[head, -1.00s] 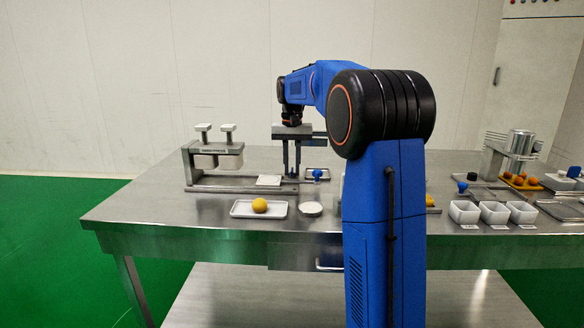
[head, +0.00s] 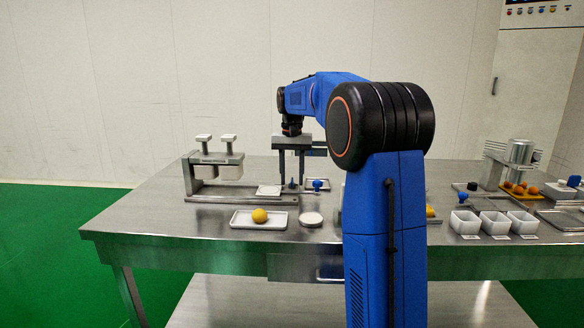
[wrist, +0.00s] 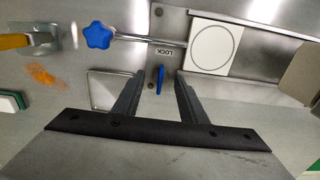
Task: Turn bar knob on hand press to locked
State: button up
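The bar knob (wrist: 160,80) is a small blue bar, standing nearly upright in the wrist view, just below a LOCK label (wrist: 163,51). In the head view the knob (head: 292,184) is a small blue spot at the right end of the hand press (head: 230,199), a metal frame with two plungers at its left. My gripper (head: 291,181) points down over the knob. In the wrist view my gripper (wrist: 159,84) is open, with one finger on each side of the knob and visible gaps between. Whether the fingertips reach down to its height is unclear.
A blue star knob (wrist: 98,35) on a metal rod lies close to the bar knob. A white square plate (wrist: 213,45) is at the rod's other end. A tray with an orange ball (head: 260,215) and a round white dish (head: 311,219) stand in front of the press.

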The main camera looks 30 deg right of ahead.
aim_at(292, 180)
notch_tip(292, 180, up, 17)
dwell(0.6)
jog(key=shift+a+r, duration=0.1)
jog(key=shift+r, duration=0.05)
